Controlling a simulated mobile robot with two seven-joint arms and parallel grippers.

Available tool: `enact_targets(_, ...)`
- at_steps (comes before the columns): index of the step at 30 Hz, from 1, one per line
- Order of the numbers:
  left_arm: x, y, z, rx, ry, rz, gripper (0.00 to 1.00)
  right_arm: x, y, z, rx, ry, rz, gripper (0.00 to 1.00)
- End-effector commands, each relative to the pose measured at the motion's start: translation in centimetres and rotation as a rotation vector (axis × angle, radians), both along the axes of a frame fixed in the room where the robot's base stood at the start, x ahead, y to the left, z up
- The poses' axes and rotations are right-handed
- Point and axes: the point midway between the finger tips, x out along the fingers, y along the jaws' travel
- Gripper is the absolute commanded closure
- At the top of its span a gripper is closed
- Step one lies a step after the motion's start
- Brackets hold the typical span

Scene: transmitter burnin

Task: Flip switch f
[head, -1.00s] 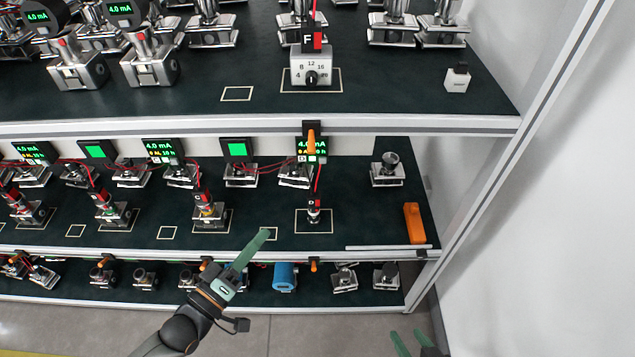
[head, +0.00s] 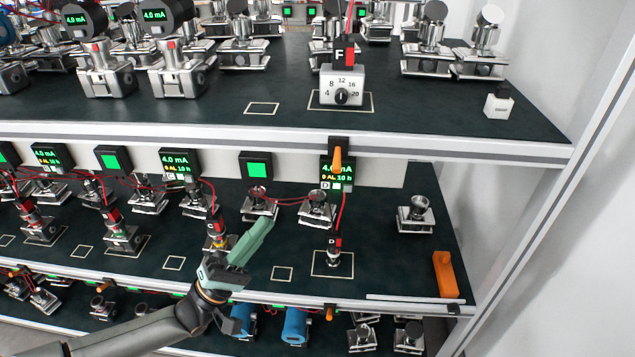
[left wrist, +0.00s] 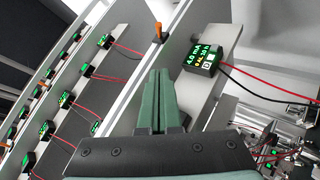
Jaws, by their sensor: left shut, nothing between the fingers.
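An orange switch lever (head: 337,158) on a black mount sits on the front edge of the upper shelf, below a grey dial box (head: 343,88) with a black-and-red connector marked F (head: 345,54). No letter is readable on the switch. It also shows in the left wrist view (left wrist: 157,30), ahead of the fingertips and apart from them. My left gripper (head: 266,226) is shut and empty, green fingers together, in front of the middle shelf, below and left of that lever. Its fingers also show in the left wrist view (left wrist: 168,85). My right gripper is not in view.
The upper shelf edge (head: 440,147) overhangs the middle shelf. A display marked D (head: 338,170) hangs just behind the lever. Red-topped transmitter D (head: 334,252) stands in an outlined square. An orange block (head: 445,275) is at right. A smaller orange switch (head: 330,314) is on the lower edge.

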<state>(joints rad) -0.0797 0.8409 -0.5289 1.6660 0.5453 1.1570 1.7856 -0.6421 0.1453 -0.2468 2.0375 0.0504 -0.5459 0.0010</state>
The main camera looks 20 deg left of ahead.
Motion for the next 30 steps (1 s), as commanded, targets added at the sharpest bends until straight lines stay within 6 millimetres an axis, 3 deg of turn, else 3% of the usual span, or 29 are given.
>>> enact_targets(5,0.6,-0.5,0.8,-0.001,-0.003,0.001,1.00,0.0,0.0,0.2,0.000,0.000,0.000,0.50)
enact_targets(19,5.9,-4.7,7.4,-0.003,-0.004,-0.001,1.00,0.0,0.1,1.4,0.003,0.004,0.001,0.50)
enact_targets(24,5.7,-6.9,8.4,-0.002,0.000,-0.001,1.00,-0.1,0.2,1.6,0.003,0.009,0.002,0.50)
enact_targets(30,5.7,-7.9,8.8,0.001,0.000,0.001,1.00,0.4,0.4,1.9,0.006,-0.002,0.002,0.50)
